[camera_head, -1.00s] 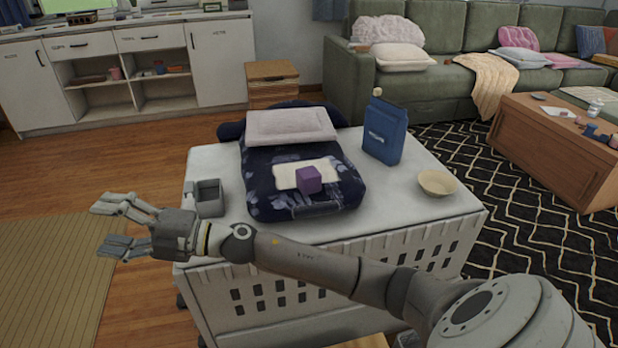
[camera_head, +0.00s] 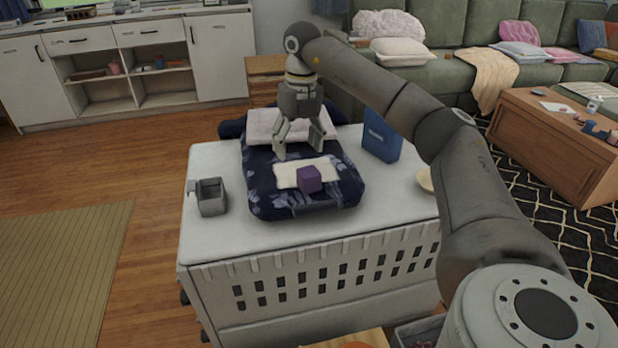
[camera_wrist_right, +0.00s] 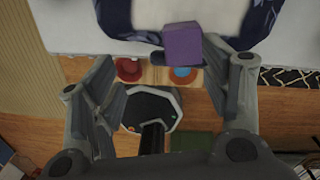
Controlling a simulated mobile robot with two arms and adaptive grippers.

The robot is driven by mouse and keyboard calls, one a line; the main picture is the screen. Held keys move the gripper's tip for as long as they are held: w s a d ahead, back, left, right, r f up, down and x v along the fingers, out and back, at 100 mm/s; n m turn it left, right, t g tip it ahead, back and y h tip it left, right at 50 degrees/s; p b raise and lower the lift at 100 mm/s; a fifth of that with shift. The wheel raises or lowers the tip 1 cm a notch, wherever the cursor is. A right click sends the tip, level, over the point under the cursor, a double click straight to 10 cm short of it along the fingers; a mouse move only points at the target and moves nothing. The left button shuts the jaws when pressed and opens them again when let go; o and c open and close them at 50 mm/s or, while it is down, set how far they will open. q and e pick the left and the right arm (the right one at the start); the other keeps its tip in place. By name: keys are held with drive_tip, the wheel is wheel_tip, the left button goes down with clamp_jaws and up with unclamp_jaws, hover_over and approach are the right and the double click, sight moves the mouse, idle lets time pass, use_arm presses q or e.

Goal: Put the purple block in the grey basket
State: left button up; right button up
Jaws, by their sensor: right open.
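The purple block (camera_head: 309,179) rests on a cream cloth on top of the dark blue patterned bundle (camera_head: 262,185) on the white table. In the right wrist view the purple block (camera_wrist_right: 183,43) shows near the top, beyond the fingers and not between them. The small grey basket (camera_head: 211,198) stands on the table's left part and looks empty. My right gripper (camera_head: 299,150) points down above the bundle, behind the block, open and empty. Its fingers also show in the right wrist view (camera_wrist_right: 160,100). My left gripper is not in view.
A blue bag (camera_head: 381,138) stands right of the bundle, and a cream bowl (camera_head: 425,180) is partly hidden by my right arm. A pale folded cushion (camera_head: 262,123) lies at the bundle's back. The tabletop between basket and bundle is clear.

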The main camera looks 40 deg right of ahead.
sight(309, 171)
drive_tip(key=shift+s+d+r, duration=0.25)
drive_tip(key=shift+d, duration=0.2)
drive_tip(key=shift+s+d+r, duration=0.2)
drive_tip(key=shift+d, duration=0.25)
drive_tip(key=shift+s+d+f+m+g+h, duration=0.2)
drive_tip(key=shift+d+m+g+h, duration=0.05)
drive_tip(key=shift+m+g+h, duration=0.05)
wheel_tip(309, 171, down, 4)
drive_tip(key=shift+r+b, duration=0.1)
drive_tip(key=shift+b, duration=0.35)
drive_tip(key=shift+f+b, duration=0.55)
drive_tip(key=shift+f, duration=2.6)
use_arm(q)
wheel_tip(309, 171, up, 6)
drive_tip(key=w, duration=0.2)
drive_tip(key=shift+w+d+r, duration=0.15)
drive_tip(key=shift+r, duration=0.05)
use_arm(e)
drive_tip(key=c, duration=1.2)
